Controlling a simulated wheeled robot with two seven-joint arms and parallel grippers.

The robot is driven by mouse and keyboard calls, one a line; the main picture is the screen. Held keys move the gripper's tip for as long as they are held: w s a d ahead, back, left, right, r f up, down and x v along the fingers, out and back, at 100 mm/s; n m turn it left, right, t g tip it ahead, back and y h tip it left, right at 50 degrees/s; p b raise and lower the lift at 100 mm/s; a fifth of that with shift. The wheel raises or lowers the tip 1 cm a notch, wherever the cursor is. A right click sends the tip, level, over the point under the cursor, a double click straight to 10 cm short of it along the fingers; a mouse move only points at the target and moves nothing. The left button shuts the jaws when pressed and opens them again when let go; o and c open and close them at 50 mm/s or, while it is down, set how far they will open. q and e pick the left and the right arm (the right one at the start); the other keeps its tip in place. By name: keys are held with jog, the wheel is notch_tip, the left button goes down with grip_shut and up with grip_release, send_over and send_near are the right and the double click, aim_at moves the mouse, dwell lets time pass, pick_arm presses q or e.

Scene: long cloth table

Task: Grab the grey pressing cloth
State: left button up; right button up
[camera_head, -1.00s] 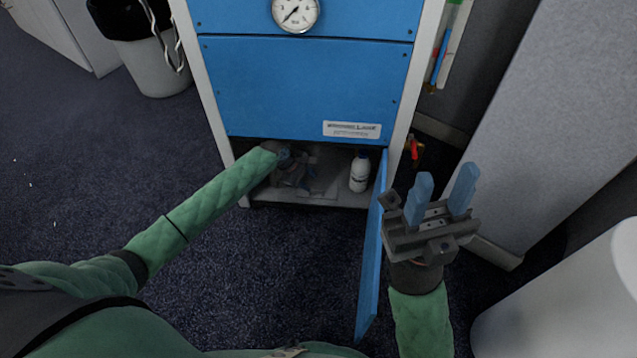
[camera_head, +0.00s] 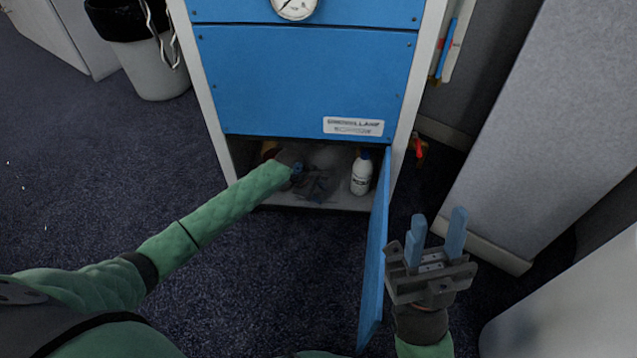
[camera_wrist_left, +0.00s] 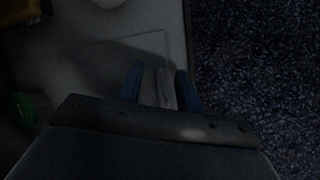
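A flat pale grey sheet with a straight edge and a corner, likely the grey pressing cloth (camera_wrist_left: 105,62), lies under my left gripper in the left wrist view. That view is dark. My left gripper (camera_wrist_left: 158,82) reaches into the low cabinet. Its two blue fingers are apart, with a raised pale fold between them; I cannot tell whether they touch it. In the head view the left gripper (camera_head: 303,178) is dim inside the cabinet, and the cloth is hard to make out there. My right gripper (camera_head: 436,236) is open and empty, outside the cabinet at right.
A white bottle with a blue cap (camera_head: 361,173) stands at the right inside the cabinet (camera_head: 300,85). The blue cabinet door (camera_head: 374,265) hangs open between my arms. A bin (camera_head: 150,65) stands at left. The carpet in front is clear.

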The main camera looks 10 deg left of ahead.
pick_arm(q)
grip_shut()
jog(key=shift+r, duration=0.15)
